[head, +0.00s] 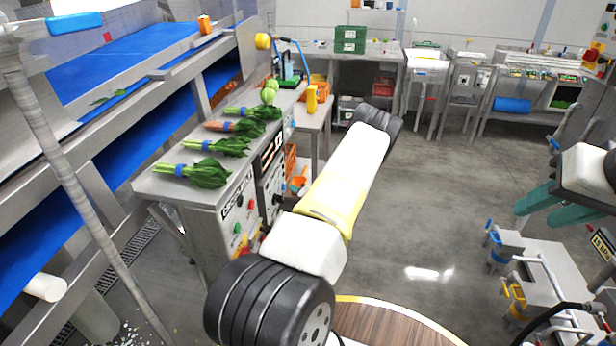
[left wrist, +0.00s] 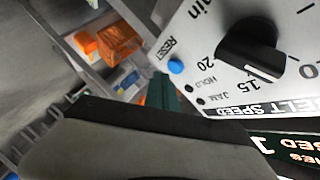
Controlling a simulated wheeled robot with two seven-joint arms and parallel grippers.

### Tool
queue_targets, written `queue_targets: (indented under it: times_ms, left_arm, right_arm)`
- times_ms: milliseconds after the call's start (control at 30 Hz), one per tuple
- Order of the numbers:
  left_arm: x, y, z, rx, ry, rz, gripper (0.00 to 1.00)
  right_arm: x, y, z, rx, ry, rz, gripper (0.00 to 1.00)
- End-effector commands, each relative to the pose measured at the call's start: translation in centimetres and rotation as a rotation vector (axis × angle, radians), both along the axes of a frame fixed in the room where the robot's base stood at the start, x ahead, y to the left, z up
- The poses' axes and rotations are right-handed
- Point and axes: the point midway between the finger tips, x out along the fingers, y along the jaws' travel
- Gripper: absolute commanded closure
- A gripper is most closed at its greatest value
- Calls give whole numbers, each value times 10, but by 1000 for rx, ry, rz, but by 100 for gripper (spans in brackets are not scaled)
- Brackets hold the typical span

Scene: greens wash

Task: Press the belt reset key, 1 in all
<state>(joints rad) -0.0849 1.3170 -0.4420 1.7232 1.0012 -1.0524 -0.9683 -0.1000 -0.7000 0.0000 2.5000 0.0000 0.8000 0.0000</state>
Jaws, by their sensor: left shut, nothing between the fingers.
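The blue reset key (left wrist: 176,66) sits on a white control panel (left wrist: 215,45) in the left wrist view, below the printed word RESET. My left gripper (left wrist: 163,92) shows there as teal fingertips, shut and empty, close beside the key. I cannot tell whether they touch the panel. The grey-black gripper body fills the lower part of that view. In the head view my left arm crosses the middle and its gripper is hidden; I cannot make out the key there. My right gripper (head: 548,207) is at the right edge of the head view, its teal fingers apart and empty.
In the head view, bunches of greens (head: 205,172) lie on a steel counter (head: 165,190) beside the blue belt (head: 140,45). Open floor (head: 430,200) lies centre right.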

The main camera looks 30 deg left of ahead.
Motion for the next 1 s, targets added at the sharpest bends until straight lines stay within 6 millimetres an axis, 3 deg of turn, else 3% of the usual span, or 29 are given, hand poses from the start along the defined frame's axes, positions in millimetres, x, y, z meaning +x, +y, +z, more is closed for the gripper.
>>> queue_targets:
  times_ms: [1000]
  left_arm:
    - [-2, 9, 0, 0, 0, 0, 100]
  right_arm:
    - [0, 0, 0, 0, 0, 0, 64]
